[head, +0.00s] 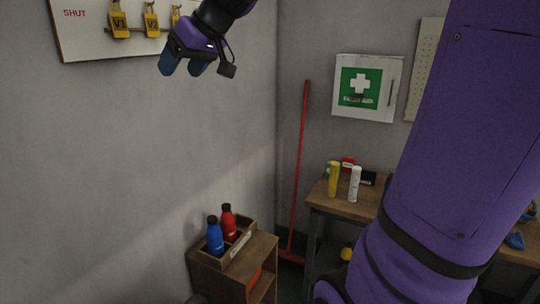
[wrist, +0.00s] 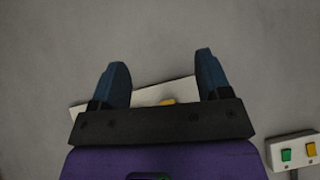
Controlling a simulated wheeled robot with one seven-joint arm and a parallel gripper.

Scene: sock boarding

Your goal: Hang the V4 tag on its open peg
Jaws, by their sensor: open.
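A white board (head: 88,38) marked SHUT hangs on the left wall, cut off by the top of the head view. Yellow tags V1 (head: 118,20) and V2 (head: 151,20) hang along it. A third yellow tag (head: 176,15) is partly hidden behind my gripper (head: 184,68), its label unreadable. I cannot make out a V4 tag or an open peg. My gripper is open and empty, at the board's lower right, fingers pointing down in the head view. In the wrist view, my gripper (wrist: 162,62) shows spread fingers, with a white panel (wrist: 148,96) and a yellow piece (wrist: 167,101) beyond.
A switch box (wrist: 293,150) with green and yellow buttons is on the wall in the wrist view. Below stands a wooden cabinet (head: 262,248) with a red and a blue bottle. A red broom (head: 301,150), first-aid box (head: 366,88) and workbench (head: 345,206) are right.

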